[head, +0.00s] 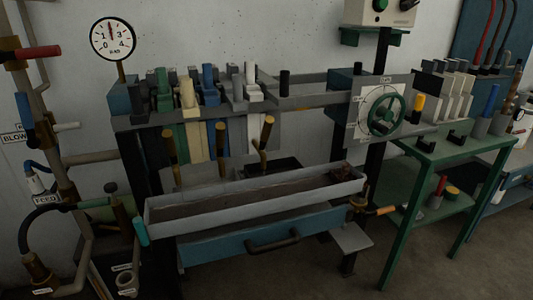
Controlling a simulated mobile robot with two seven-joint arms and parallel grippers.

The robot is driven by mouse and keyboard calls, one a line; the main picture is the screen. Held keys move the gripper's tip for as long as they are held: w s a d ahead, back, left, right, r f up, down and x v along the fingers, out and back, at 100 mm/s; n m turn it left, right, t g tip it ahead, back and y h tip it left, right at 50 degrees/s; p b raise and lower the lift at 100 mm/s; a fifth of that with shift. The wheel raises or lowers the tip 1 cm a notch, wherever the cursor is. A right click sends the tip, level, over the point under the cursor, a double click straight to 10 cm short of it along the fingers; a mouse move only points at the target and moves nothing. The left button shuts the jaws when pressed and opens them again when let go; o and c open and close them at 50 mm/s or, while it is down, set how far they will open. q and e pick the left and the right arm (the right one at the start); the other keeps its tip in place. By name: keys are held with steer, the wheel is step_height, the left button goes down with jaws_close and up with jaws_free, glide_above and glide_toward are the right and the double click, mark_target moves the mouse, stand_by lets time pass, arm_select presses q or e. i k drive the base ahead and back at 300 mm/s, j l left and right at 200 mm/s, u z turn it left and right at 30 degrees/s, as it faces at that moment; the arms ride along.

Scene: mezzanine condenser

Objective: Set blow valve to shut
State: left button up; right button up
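A small white plate reading "BLOW" (15,138) is on the wall at the far left, partly covered by the pipework. Beside it stands a blue-handled lever (24,107), close to upright and slightly tilted. A short white handle (67,126) sticks out to the right at the same height. I cannot tell for certain which handle is the blow valve's, or whether that valve is open or shut. Neither of my grippers is in view.
A red-handled lever (38,52) sticks out above, and a "FEED" plate (46,199) hangs below. A dial gauge (113,39) stands left of the lever rack. A long grey trough (255,200) fills the middle. A green table (445,150) stands right.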

mark_target(33, 142)
steer(key=u, duration=1.25)
